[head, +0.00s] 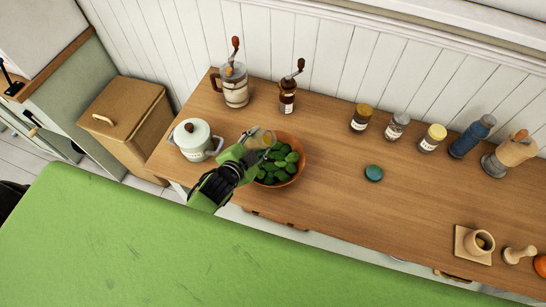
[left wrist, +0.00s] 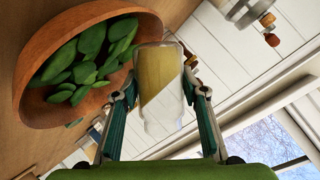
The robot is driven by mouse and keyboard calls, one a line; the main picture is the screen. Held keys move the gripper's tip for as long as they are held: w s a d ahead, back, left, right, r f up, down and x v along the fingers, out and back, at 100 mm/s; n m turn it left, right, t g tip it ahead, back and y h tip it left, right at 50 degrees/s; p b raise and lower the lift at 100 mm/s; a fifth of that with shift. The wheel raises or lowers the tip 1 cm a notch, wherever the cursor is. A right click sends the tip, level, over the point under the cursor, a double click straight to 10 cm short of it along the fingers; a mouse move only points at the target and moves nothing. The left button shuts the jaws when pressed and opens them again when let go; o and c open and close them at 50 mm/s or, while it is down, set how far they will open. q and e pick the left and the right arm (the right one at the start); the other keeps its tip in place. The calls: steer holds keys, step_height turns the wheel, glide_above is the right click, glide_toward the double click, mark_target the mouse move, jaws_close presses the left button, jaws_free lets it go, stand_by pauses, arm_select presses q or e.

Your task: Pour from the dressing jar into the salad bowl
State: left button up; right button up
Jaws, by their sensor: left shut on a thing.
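The dressing jar (left wrist: 158,88) is clear glass with yellow dressing inside. My left gripper (left wrist: 160,97) is shut on it, one finger on each side. In the left wrist view the dressing's edge slants across the glass, so the jar looks tilted. In the head view the jar (head: 263,138) is above the back left rim of the salad bowl, with my left gripper (head: 252,147) partly hiding both. The brown salad bowl (head: 301,168) holds green leaves (head: 279,166) and also shows in the left wrist view (left wrist: 26,82). No stream of dressing is visible. My right gripper is not in view.
A pale lidded pot (head: 195,141) stands close left of the bowl. A teal lid (head: 373,173) lies to its right. A jug-like canister (head: 235,88), a grinder (head: 287,97) and several spice jars (head: 361,118) stand along the wall.

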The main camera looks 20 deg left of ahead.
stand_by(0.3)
arm_select(q)
steer(key=shift+b, duration=0.45)
steer(key=shift+f+m+y+b, duration=0.15)
steer(key=shift+m+y+b, duration=0.15)
stand_by(0.4)
steer(key=shift+a+r+m+y+b, duration=0.1)
steer(key=shift+r+m+y+b, duration=0.35)
steer(key=shift+m+b, duration=0.2)
stand_by(1.9)
steer(key=shift+f+m+t+y+b, duration=0.3)
steer(key=shift+m+y+b, duration=0.15)
steer(key=shift+b, duration=1.2)
stand_by(0.8)
steer(key=shift+r+m+b, duration=0.3)
steer(key=shift+b, duration=0.2)
stand_by(1.0)
